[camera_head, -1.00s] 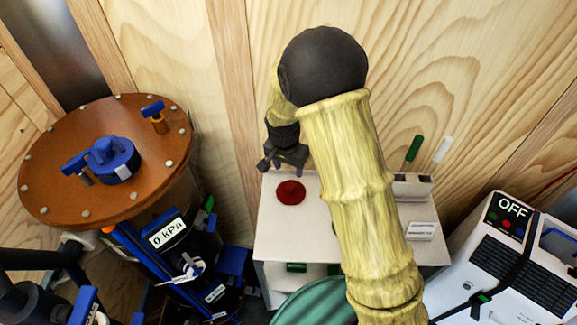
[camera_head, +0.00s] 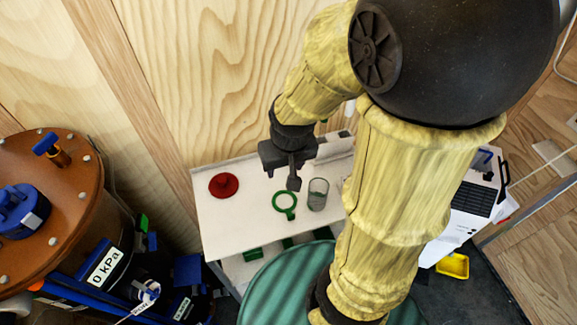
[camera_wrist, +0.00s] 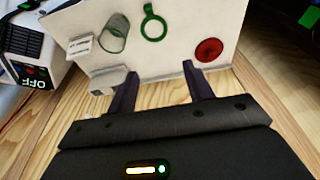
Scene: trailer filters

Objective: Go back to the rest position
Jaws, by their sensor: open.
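My gripper (camera_head: 290,172) hangs above the white table (camera_head: 240,222), over its back part in the head view. In the wrist view my gripper (camera_wrist: 160,85) shows two dark fingers spread apart with nothing between them. On the table lie a red round object (camera_head: 223,185), a green ring with a short handle (camera_head: 285,203) and a clear glass cup (camera_head: 318,194). The wrist view also shows the red object (camera_wrist: 208,50), the green ring (camera_wrist: 153,24) and the cup (camera_wrist: 115,35). My arm hides the table's right part in the head view.
A tank with an orange-brown lid (camera_head: 75,190) and a gauge reading 0 kPa (camera_head: 106,265) stands at the left. A white machine (camera_head: 470,205) stands at the right, near a yellow tray (camera_head: 454,265). A wooden wall (camera_head: 210,70) rises close behind the table.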

